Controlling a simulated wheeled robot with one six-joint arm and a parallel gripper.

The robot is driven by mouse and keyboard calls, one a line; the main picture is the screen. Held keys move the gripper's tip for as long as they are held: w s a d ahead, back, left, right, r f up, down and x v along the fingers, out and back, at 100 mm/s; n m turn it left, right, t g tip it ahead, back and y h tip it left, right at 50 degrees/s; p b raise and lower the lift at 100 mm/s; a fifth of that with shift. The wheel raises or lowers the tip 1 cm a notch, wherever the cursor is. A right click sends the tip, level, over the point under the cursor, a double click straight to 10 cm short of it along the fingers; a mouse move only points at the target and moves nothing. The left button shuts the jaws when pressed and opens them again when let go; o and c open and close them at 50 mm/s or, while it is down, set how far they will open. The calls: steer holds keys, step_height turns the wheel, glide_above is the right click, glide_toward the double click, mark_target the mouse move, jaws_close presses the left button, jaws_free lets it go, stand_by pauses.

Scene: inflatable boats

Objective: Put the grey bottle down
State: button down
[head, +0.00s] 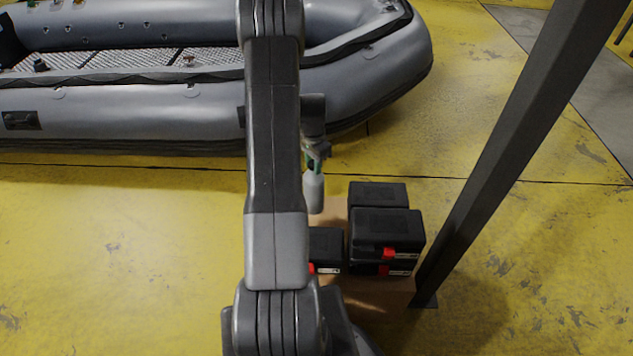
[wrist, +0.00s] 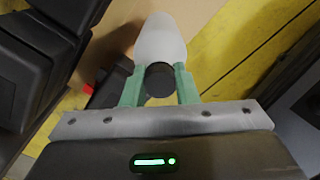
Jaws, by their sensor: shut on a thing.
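The grey bottle (head: 314,193) hangs below my gripper (head: 315,158) in the head view, close to the black cases. In the wrist view the pale grey bottle (wrist: 162,38) is between the two green fingers of my gripper (wrist: 159,84), with its dark round cap towards the camera. The fingers are shut on it near the cap. My arm hides part of the scene to the left of the bottle. I cannot tell whether the bottle's base touches the surface below.
Several black cases with red latches (head: 385,236) sit on a brown cardboard box (head: 373,296). A dark post (head: 520,130) stands just right of them. A grey inflatable boat (head: 130,115) lies behind. The yellow floor (head: 120,240) at left is clear.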

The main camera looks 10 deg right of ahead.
mark_target(313, 173)
steer(key=shift+f, duration=2)
steer(key=shift+f+b, duration=0.1)
steer(key=shift+b, duration=0.25)
steer(key=c, duration=1.1)
jaws_free()
step_height(313, 173, up, 12)
steer(key=shift+r+p, duration=0.15)
steer(key=shift+p, duration=0.75)
